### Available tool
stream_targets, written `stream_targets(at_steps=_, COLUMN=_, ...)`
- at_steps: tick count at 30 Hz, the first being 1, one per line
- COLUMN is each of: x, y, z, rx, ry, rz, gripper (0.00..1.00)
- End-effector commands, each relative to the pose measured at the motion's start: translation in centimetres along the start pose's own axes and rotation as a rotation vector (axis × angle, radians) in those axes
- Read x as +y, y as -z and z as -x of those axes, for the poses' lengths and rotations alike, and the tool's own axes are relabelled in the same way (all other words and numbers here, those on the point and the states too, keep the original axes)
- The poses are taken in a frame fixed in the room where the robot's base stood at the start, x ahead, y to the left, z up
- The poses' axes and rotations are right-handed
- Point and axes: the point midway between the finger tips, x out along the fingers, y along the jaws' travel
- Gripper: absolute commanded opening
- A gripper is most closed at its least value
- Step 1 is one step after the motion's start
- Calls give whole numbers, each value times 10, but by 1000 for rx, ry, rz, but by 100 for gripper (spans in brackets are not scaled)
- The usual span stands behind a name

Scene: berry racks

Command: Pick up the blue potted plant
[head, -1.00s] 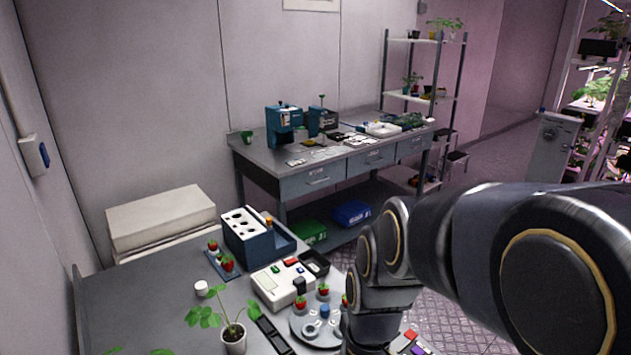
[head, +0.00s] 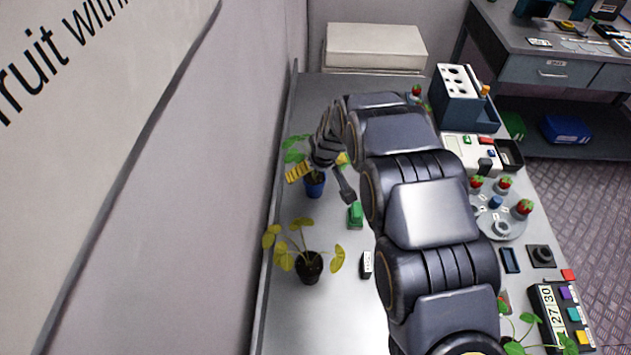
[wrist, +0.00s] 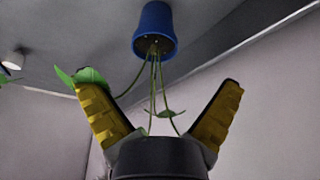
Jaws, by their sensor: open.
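The blue potted plant (head: 314,188) stands on the grey table near the wall, its green leaves partly hidden by my arm. In the wrist view the blue pot (wrist: 155,30) appears at the top, with stems running down between my fingers. My gripper (head: 319,166) is open, with yellow-padded fingers spread on either side of the plant. In the wrist view my gripper (wrist: 158,90) has empty space between its fingertips and the pot. A green leaf overlaps the left finger there. No contact with the pot shows.
A yellow-leaved plant in a dark pot (head: 309,266) stands nearer on the table. A green object (head: 355,214) and a small white label block (head: 367,264) lie to the right. A round tray (head: 500,228) with strawberries and a white device (head: 462,150) fill the right side.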

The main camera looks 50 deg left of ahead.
Motion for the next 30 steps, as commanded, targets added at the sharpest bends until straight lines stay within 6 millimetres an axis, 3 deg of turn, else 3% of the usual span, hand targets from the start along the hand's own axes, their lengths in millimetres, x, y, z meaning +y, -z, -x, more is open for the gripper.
stream_targets(at_steps=11, x=3, y=-2, z=-32, rx=-4, ry=1, rz=-4, gripper=96)
stream_targets(at_steps=19, x=6, y=-4, z=-68, rx=-7, ry=2, rz=-4, gripper=96)
stream_targets(at_steps=27, x=6, y=-2, z=-72, rx=-3, ry=0, rz=-4, gripper=96)
stream_targets(at_steps=28, x=6, y=-2, z=-72, rx=-4, ry=1, rz=-4, gripper=92)
stream_targets(at_steps=30, x=6, y=-2, z=-72, rx=-4, ry=1, rz=-4, gripper=63)
